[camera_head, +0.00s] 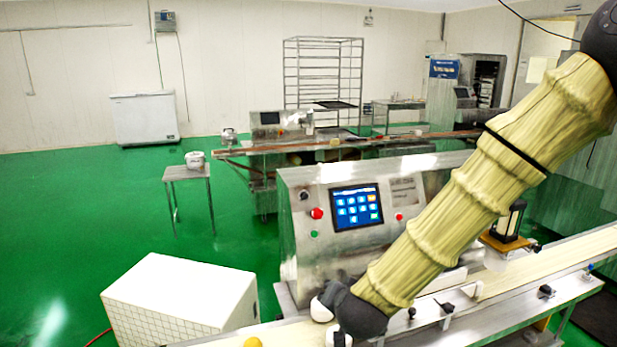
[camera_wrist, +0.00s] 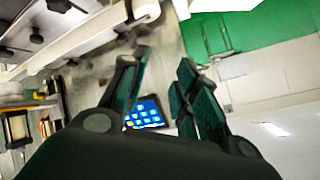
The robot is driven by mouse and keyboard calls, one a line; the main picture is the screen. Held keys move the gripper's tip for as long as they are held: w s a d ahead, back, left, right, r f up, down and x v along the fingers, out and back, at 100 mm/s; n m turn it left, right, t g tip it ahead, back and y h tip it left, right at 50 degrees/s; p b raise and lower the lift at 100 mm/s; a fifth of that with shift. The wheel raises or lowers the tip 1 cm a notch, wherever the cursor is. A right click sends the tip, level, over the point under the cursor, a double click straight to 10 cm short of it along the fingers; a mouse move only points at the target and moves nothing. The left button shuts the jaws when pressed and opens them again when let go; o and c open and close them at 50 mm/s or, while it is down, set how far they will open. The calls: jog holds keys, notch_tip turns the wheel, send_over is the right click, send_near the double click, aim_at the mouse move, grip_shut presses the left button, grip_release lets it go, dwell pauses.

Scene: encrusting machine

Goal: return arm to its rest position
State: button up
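My arm (camera_head: 460,195), in a pale yellow ribbed sleeve, reaches from the upper right down across the front of the encrusting machine to a dark joint at bottom centre. The fingers are not clearly seen in the head view. In the wrist view my gripper (camera_wrist: 165,57) has its two dark fingers spread apart, with nothing between them. The metal encrusting machine (camera_head: 308,250) has a lit blue touch screen (camera_head: 357,207); the screen also shows between the fingers in the wrist view (camera_wrist: 146,113). My arm hides part of the machine's right side.
A conveyor (camera_head: 500,282) runs along the machine's front, below my arm. A white box (camera_head: 180,300) stands at lower left. A small table (camera_head: 187,173) stands farther left. Green floor (camera_head: 80,220) is open at left.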

jog(key=s+d+f+n+g+b, duration=0.15)
jog(key=s+f, duration=0.25)
jog(key=f, duration=0.5)
jog(key=s+d+f+g+b, duration=0.1)
jog(key=s+d+f, duration=0.2)
jog(key=f, duration=0.7)
jog(key=s+d+f+n+g+b, duration=0.1)
jog(key=s+d+f, duration=0.3)
jog(key=s+f, duration=0.5)
jog(key=s+d+f+n+g+h+b, duration=0.1)
jog(key=s+d+f+g, duration=0.3)
jog(key=s+f, duration=0.5)
jog(key=s+d+f+n+g+b, duration=0.1)
jog(key=s+d+f+g+b, duration=0.1)
jog(key=s+f, duration=0.8)
jog(key=s+d+g, duration=0.1)
jog(key=s+d, duration=0.1)
jog(key=s, duration=0.1)
jog(key=shift+s+h, duration=0.3)
jog(key=shift+s, duration=0.1)
jog(key=shift+d, duration=0.1)
